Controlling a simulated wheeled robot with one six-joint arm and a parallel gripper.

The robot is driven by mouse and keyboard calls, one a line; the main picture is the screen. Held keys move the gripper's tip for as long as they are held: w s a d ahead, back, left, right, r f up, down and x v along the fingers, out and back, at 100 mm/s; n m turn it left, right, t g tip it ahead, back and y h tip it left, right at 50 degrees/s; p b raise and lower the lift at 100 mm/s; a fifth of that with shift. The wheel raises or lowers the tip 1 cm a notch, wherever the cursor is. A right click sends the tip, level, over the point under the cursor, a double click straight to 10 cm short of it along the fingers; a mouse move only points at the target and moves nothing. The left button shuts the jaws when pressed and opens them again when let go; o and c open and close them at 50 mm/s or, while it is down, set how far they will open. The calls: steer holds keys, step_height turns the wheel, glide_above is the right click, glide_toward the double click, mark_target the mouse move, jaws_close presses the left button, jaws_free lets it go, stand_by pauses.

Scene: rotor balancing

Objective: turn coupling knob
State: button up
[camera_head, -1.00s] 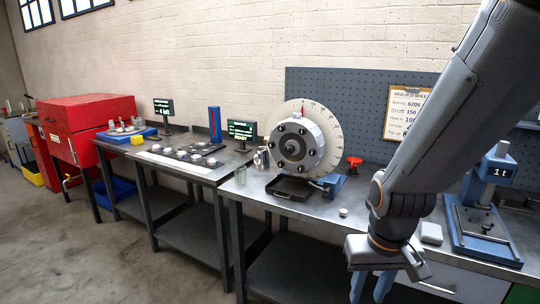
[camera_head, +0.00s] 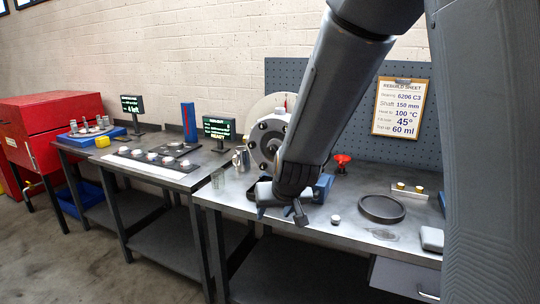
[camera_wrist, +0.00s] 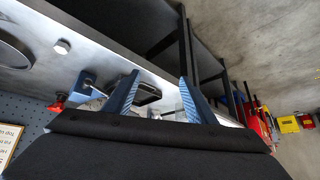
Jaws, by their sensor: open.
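A red knob (camera_head: 342,160) stands on the bench just right of the rotor's blue stand (camera_head: 322,187). It also shows at the left in the wrist view (camera_wrist: 57,102). The rotor (camera_head: 266,140) has a metal bolted hub and a pale dial, both partly hidden behind my arm. My gripper (camera_wrist: 158,88) is open in the wrist view, with two blue fingers apart and nothing held. The bench edge and the dark tray (camera_wrist: 148,94) show between and beyond them. The red knob lies outside the fingers.
A small white-topped piece (camera_head: 335,219) and a dark ring (camera_head: 382,208) lie on the bench right of my arm. A sheet (camera_head: 400,106) hangs on the pegboard.

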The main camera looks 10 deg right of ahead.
steer(key=w+a+r+m+t+h+b, duration=0.1)
steer(key=w+r+t+h, duration=0.15)
steer(key=w, duration=0.65)
steer(key=w+a+r+t+h+b, duration=0.1)
steer(key=w+t+b, duration=0.15)
steer(key=w, duration=0.55)
steer(key=m+t+h+b, duration=0.15)
steer(key=m+h, duration=0.25)
steer(key=h, duration=0.4)
glide_toward(271, 151)
steer(key=x, duration=0.2)
steer(key=shift+t, duration=0.45)
steer(key=p+x, duration=0.1)
steer(key=x, duration=0.2)
steer(key=p+x, duration=0.1)
steer(key=x, duration=0.3)
steer(key=shift+d+f, duration=0.15)
steer(key=shift+f, duration=0.1)
steer(key=c, duration=1)
